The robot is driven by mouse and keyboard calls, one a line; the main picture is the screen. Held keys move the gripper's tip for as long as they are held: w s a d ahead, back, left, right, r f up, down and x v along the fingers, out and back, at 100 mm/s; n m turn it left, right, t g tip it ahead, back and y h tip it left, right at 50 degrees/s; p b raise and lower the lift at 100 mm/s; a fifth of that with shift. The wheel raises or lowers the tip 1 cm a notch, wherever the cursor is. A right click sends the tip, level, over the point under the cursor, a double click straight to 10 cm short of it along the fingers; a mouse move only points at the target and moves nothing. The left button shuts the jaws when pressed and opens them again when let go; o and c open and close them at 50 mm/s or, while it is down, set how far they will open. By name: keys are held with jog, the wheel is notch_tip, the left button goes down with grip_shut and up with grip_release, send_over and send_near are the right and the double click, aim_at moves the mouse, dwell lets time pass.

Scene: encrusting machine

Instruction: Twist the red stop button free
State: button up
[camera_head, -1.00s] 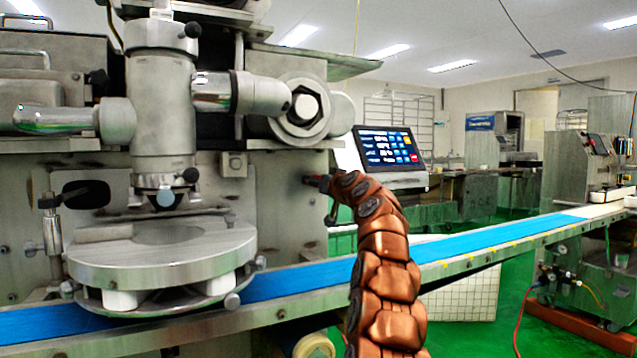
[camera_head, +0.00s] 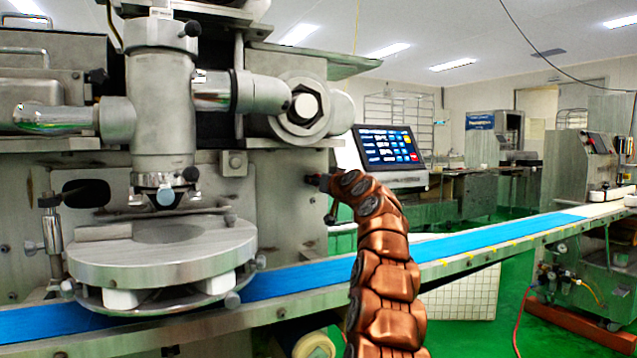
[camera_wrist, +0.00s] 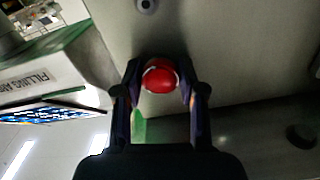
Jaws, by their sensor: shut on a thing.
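The red stop button (camera_wrist: 159,76) is round and sits on the grey metal face of the machine in the wrist view. My gripper (camera_wrist: 160,88) has one finger on each side of the button and is shut on it. In the head view my gripper (camera_head: 322,182) is small and dark at the machine's right edge, at the end of my copper-coloured arm. The button itself is hidden or too small to tell there.
The screen panel (camera_head: 390,147) stands close behind my arm, and its edge shows in the wrist view (camera_wrist: 45,112). A blue conveyor belt (camera_head: 440,246) runs below. The machine's round table (camera_head: 160,262) is at the left. A dark round fitting (camera_wrist: 146,5) lies above the button.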

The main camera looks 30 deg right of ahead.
jog(key=shift+r, duration=0.1)
jog(key=shift+a+m+p, duration=0.1)
jog(key=shift+m+p, duration=2.95)
jog(key=shift+m, duration=0.85)
jog(key=o, duration=1.2)
jog(key=shift+c, duration=0.2)
